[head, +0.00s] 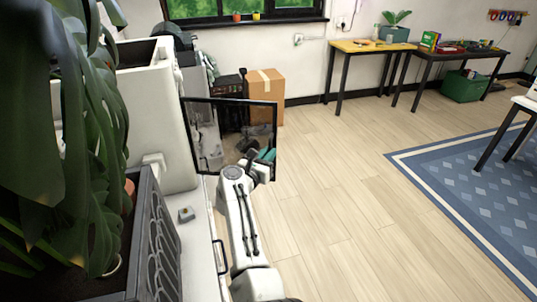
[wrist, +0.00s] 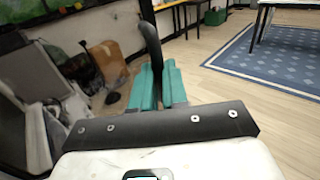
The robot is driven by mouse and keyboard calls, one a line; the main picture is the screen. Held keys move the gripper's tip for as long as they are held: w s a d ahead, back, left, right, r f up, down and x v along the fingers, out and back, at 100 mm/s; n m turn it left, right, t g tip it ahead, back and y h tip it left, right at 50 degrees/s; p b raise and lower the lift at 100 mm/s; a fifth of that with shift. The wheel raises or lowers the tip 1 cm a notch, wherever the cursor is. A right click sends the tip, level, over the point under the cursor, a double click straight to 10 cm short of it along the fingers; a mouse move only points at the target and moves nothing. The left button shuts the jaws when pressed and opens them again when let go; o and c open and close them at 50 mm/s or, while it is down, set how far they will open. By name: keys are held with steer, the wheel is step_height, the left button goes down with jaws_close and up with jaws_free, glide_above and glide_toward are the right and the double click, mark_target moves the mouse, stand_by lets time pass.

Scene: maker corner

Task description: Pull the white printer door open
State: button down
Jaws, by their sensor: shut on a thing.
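The white printer (head: 165,118) stands at the left in the head view, partly hidden by plant leaves. Its door (head: 230,101), a see-through panel in a dark frame, stands swung out from the printer's right side. My gripper (head: 267,155) is at the door's free right edge, its teal fingers shut there. In the wrist view my gripper (wrist: 159,80) has a dark upright handle (wrist: 149,42) between its teal fingers. The handle's lower part is hidden by the fingers.
A large plant (head: 75,130) and a dark planter (head: 155,235) fill the left. A cardboard box (head: 266,86) stands behind the door. The wooden floor (head: 340,200) to the right is clear.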

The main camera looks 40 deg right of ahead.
steer(key=shift+w+a+r, duration=0.15)
steer(key=shift+w+a, duration=0.25)
steer(key=c, duration=1.2)
jaws_free()
steer(key=shift+a, duration=0.1)
steer(key=shift+o, duration=0.3)
steer(key=shift+s, duration=0.1)
steer(key=b+v, duration=0.1)
steer(key=v, duration=0.9)
steer(key=shift+s+a, duration=0.2)
